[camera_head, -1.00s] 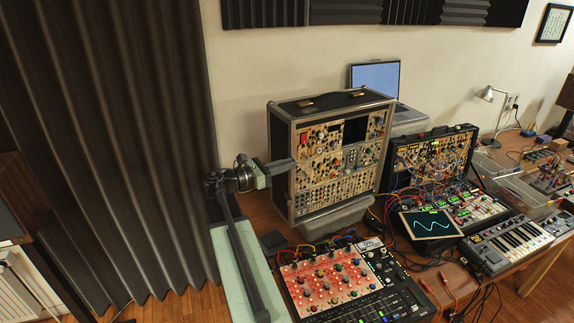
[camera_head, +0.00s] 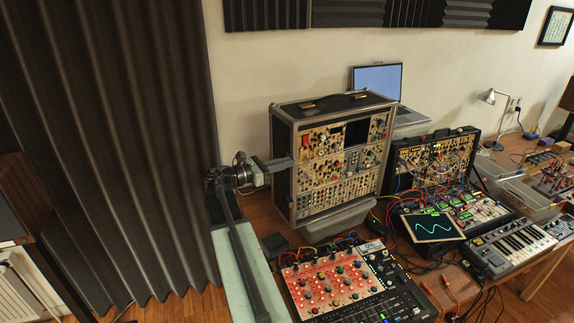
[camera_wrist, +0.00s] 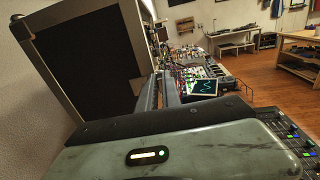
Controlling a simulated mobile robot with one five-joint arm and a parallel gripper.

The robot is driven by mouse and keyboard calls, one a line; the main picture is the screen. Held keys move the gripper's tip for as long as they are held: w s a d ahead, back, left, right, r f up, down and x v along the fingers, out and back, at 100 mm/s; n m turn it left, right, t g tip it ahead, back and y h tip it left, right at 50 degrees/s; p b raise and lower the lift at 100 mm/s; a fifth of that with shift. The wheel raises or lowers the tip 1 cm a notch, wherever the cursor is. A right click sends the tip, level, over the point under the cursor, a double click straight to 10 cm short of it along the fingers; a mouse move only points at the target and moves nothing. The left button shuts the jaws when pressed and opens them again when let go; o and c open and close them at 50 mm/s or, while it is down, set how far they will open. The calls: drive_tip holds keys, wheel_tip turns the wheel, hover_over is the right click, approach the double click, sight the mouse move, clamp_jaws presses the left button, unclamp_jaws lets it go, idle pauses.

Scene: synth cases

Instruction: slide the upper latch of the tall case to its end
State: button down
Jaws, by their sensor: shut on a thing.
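The tall case (camera_head: 340,205) stands upright on the bench, its front full of modules and knobs. In the wrist view the two grey fingers (camera_wrist: 158,92) point away beside the case's dark side panel (camera_wrist: 85,60). The latch itself cannot be made out in either view.
A red-lit mixer (camera_head: 335,280) lies in front of the case. A smaller patched case (camera_head: 435,150) stands close on its right, with a laptop (camera_head: 377,78) behind. A dark curtain (camera_head: 110,130) hangs at the left.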

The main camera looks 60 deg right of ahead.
drive_tip(key=c, duration=1.5)
unclamp_jaws()
drive_tip(key=shift+w, duration=0.1)
drive_tip(key=v, duration=0.7)
drive_tip(key=shift+w+a, duration=0.15)
drive_tip(key=shift+a, duration=0.2)
